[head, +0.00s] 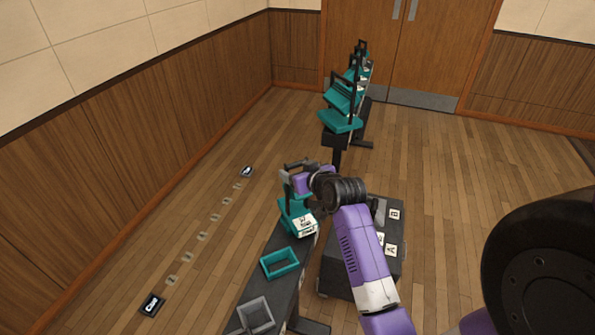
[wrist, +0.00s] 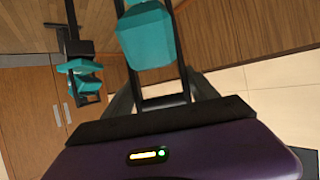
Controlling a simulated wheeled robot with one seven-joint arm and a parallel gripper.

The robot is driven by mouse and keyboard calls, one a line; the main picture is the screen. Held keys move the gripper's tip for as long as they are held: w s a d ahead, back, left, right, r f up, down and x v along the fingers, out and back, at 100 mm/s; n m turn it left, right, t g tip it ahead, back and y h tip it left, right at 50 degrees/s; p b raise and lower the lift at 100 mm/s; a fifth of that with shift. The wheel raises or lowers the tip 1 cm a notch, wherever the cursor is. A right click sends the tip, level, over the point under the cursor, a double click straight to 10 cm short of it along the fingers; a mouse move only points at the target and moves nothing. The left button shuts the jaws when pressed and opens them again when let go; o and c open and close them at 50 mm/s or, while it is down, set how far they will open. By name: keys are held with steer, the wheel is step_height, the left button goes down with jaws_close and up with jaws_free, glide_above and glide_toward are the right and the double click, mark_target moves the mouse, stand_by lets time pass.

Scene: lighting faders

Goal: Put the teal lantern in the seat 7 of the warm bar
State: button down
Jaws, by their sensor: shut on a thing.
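My gripper (head: 298,170) is shut on the teal lantern (head: 290,208), at the upper end of the near dark bar (head: 262,272) in the head view. In the wrist view, the lantern's teal body (wrist: 147,38) hangs beyond my gripper, joined by a dark handle frame. A white card shows at the lantern's lower side in the head view; its print is too small to read. I cannot tell whether the lantern touches the bar. On the near bar are an empty teal frame (head: 280,263) and a grey frame (head: 256,314). Seat numbers are not readable.
Several teal lanterns (head: 341,121) with black handles stand along a far bar; some also show in the wrist view (wrist: 80,68). A dark case (head: 350,276) with lettered cards stands right of the near bar. A row of floor markers (head: 201,236) runs at left between two dark cards.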

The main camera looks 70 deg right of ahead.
steer(key=shift+c, duration=1.2)
jaws_free()
steer(key=shift+f, duration=0.15)
